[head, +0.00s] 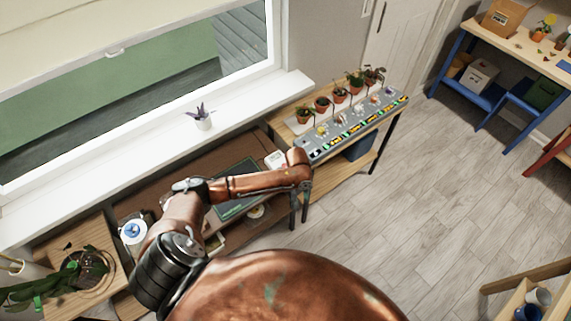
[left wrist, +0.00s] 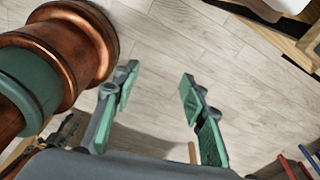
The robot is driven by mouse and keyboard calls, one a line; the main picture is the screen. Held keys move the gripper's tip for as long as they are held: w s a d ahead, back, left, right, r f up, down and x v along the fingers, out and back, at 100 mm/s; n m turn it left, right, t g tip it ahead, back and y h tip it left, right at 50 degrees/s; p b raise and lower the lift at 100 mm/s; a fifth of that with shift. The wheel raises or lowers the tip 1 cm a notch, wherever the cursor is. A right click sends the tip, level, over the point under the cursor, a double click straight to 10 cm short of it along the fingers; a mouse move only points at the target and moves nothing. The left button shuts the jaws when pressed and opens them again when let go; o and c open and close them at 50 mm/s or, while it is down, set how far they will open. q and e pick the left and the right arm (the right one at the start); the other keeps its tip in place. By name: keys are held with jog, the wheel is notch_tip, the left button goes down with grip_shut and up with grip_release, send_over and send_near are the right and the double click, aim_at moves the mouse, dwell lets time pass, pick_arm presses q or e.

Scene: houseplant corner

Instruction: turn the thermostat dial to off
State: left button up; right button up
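No part is clearly readable as the thermostat dial. A small white box (head: 275,160) with faint markings sits at the back of the brown desk, just left of my left gripper; I cannot tell whether it carries the dial. My left gripper (head: 299,212) hangs fingers down beside the right end of the desk, apart from the box. In the left wrist view its two green-padded fingers (left wrist: 158,82) stand wide apart with only floor between them. My right gripper is in neither view.
A bench holds a grey tray (head: 315,153) and several potted plants. The brown desk bears a dark green mat (head: 238,172) and a round blue-and-white item (head: 132,232). A windowsill (head: 255,98) runs behind.

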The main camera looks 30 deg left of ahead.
pick_arm(q)
notch_tip(320, 180, up, 10)
jog(key=f+m+y, duration=0.1)
jog(key=m+y, duration=0.1)
send_over(285, 166)
jog(key=shift+w+d+r, duration=0.1)
jog(key=shift+d+r, duration=0.15)
jog(key=shift+w+a+r, duration=0.1)
jog(key=shift+w+a, duration=0.05)
jog(key=shift+a, duration=0.1)
notch_tip(285, 166, down, 7)
jog(key=shift+f, duration=0.2)
jog(key=shift+c, duration=0.3)
grip_shut()
